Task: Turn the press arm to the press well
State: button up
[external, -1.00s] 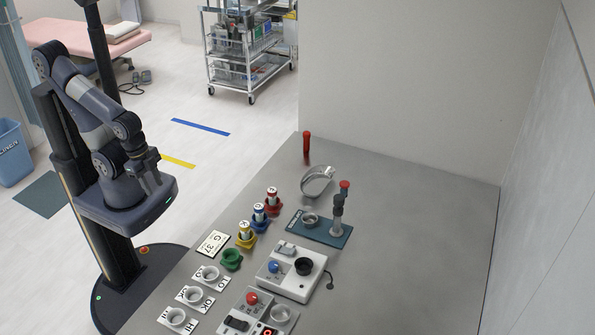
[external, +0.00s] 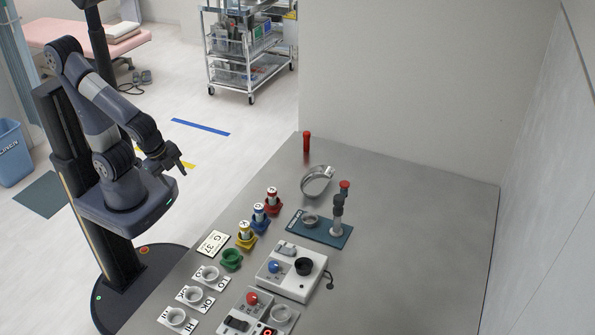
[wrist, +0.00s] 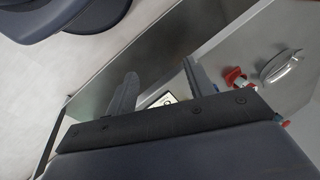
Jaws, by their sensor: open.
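The press stands on a teal base plate (external: 331,237) on the grey table. Its press arm (external: 339,199) sits on top of a grey post, with a red knob (external: 345,184) at its upper end. The press well (external: 311,220), a round metal cup, is on the left part of the plate, and the arm is not over it. My gripper (external: 183,166) is open and empty, left of the table and well apart from the press. In the wrist view, its two fingers (wrist: 160,76) are spread. The press cannot be made out clearly in that view.
Coloured holders with labelled vials (external: 258,212) stand left of the press. A curved metal piece (external: 318,181) and a red-topped stick (external: 306,142) are behind it. A white device (external: 291,273) is in front. The table's right side is clear.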

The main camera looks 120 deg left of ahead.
jog(key=w+a+r+m+y+b, duration=0.1)
jog(key=w+a+m+y, duration=0.15)
jog(key=w, duration=0.45)
jog(key=w+a+r+m+y, duration=0.1)
jog(key=w+a+m+y, duration=0.1)
jog(key=w+a+m, duration=0.3)
jog(key=m+t+y+b, duration=0.3)
jog(key=m+t+y, duration=0.55)
jog(key=m, duration=0.55)
send_near(334, 202)
jog(key=a+r+h, duration=0.1)
jog(key=a, duration=0.1)
jog(key=x, duration=0.3)
jog(key=p+x, duration=0.1)
jog(key=x, duration=0.6)
jog(key=shift+w+d+p, duration=0.3)
jog(key=shift+w+p, duration=0.05)
jog(key=shift+p, duration=0.05)
jog(key=shift+c, duration=0.4)
grip_shut()
